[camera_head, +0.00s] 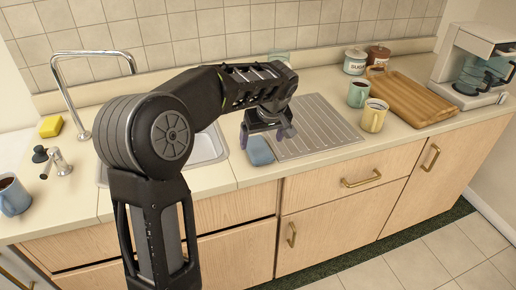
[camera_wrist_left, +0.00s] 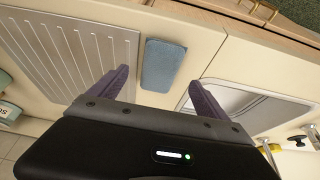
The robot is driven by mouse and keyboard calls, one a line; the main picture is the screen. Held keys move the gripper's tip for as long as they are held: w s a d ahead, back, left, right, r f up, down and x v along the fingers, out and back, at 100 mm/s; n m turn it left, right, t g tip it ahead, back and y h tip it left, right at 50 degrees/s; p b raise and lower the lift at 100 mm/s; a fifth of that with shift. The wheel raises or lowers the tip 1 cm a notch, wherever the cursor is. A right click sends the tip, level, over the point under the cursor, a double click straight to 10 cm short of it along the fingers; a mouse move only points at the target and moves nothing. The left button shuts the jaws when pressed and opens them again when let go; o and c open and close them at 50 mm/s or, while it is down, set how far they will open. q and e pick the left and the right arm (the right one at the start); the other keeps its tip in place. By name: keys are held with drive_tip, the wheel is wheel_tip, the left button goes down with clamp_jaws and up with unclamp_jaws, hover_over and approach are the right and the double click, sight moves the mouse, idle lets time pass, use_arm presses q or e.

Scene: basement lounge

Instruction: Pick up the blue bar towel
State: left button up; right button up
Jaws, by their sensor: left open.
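The blue bar towel (camera_head: 260,151) lies folded flat on the counter between the sink and the metal drainboard, near the counter's front. In the left wrist view the towel (camera_wrist_left: 159,65) is a small blue rectangle. My left gripper (camera_head: 268,135) is open above the counter at the towel, and one finger hides part of the towel in the head view. In the left wrist view its two purple fingers (camera_wrist_left: 158,92) stand apart on either side of the towel's near end. No contact with the towel can be made out. My right gripper is not in view.
The ribbed drainboard (camera_head: 318,125) lies right of the towel, the sink (camera_head: 208,148) left of it. A green mug (camera_head: 358,94), a yellow mug (camera_head: 373,116), a wooden board (camera_head: 412,98) and a coffee maker (camera_head: 474,65) stand further right. The tall faucet (camera_head: 62,82) is at left.

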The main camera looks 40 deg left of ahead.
sight(259, 149)
use_arm(q)
drive_tip(key=shift+p+x, duration=0.75)
drive_tip(key=shift+x, duration=1.9)
drive_tip(key=c, duration=1.5)
drive_tip(key=shift+o, duration=0.2)
drive_tip(key=shift+r, duration=0.1)
wheel_tip(259, 149, up, 10)
drive_tip(key=b, duration=0.1)
